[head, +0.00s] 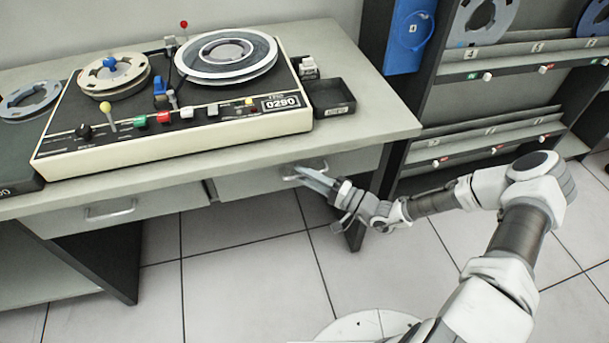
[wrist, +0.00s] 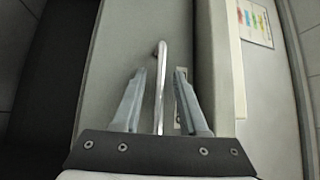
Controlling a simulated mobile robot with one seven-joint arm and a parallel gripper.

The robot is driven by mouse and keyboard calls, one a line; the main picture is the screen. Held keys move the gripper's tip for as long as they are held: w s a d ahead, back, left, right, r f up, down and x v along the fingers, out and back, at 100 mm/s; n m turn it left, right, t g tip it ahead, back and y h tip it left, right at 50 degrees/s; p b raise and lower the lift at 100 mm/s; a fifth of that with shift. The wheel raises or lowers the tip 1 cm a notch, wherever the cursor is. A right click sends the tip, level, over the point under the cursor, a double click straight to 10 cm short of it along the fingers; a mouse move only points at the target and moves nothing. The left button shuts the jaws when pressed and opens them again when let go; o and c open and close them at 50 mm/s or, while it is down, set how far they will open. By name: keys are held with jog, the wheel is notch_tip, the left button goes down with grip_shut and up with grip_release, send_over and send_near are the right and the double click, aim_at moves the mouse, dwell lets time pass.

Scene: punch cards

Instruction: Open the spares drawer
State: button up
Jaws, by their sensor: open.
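The desk has two drawers under its top, a right drawer (head: 250,182) and a left drawer (head: 155,212). I cannot read which one is the spares drawer. My gripper (head: 300,173) is at the right drawer's metal handle (head: 312,163), with its fingers partly covering it. In the wrist view, my gripper (wrist: 160,74) is open, with one finger on each side of the bar handle (wrist: 160,90). Gaps show between the bar and both fingers. A small label, partly hidden by a finger, is on the drawer front (wrist: 122,45). The right drawer looks shut.
A tape machine (head: 50,160) with reels and a black tray (head: 330,97) stand on the desk top (head: 380,125). A reel rack (head: 490,95) stands to the right. The floor (head: 230,270) before the drawers looks clear. The left drawer's handle (head: 110,213) stands out.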

grip_shut()
dwell(1.5)
